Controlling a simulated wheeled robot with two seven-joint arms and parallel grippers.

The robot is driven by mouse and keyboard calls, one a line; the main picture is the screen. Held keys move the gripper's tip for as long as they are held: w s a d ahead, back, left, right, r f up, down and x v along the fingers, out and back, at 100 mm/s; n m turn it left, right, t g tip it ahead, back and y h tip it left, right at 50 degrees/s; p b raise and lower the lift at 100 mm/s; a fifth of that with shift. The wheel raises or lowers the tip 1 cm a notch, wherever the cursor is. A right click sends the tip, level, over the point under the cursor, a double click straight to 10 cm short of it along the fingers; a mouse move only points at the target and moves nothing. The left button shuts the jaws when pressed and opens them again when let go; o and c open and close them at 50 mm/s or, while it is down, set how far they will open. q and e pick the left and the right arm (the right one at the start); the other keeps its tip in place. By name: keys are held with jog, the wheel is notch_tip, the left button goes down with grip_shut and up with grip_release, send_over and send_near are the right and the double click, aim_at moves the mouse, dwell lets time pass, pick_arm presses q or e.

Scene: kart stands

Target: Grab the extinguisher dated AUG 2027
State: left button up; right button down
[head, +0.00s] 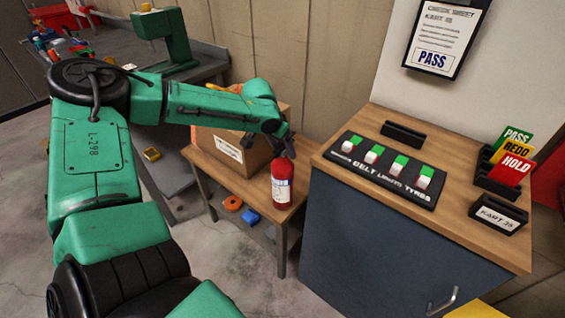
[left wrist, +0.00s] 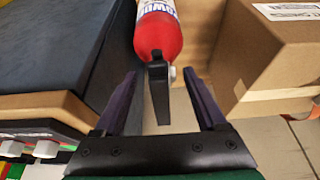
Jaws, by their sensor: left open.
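A red fire extinguisher (head: 282,183) with a white label stands upright on a low wooden bench beside the blue cabinet. Its label is too small to read a date in the head view. In the left wrist view the extinguisher (left wrist: 158,36) shows its red end, black handle and part of its label lettering. My left gripper (head: 284,132) is at the extinguisher's top in the head view. In the left wrist view its open fingers (left wrist: 159,73) lie either side of the black handle, with gaps between. My right gripper is not in view.
A cardboard box (head: 228,146) stands on the bench (head: 255,186), left of the extinguisher. Orange and blue rolls (head: 250,217) sit below the bench top.

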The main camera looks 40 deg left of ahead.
pick_arm(q)
jog(key=shift+w+f, duration=0.2)
jog(key=shift+f, duration=0.05)
jog(key=shift+s, duration=0.1)
grip_shut()
dwell(1.1)
jog(key=shift+r, duration=0.2)
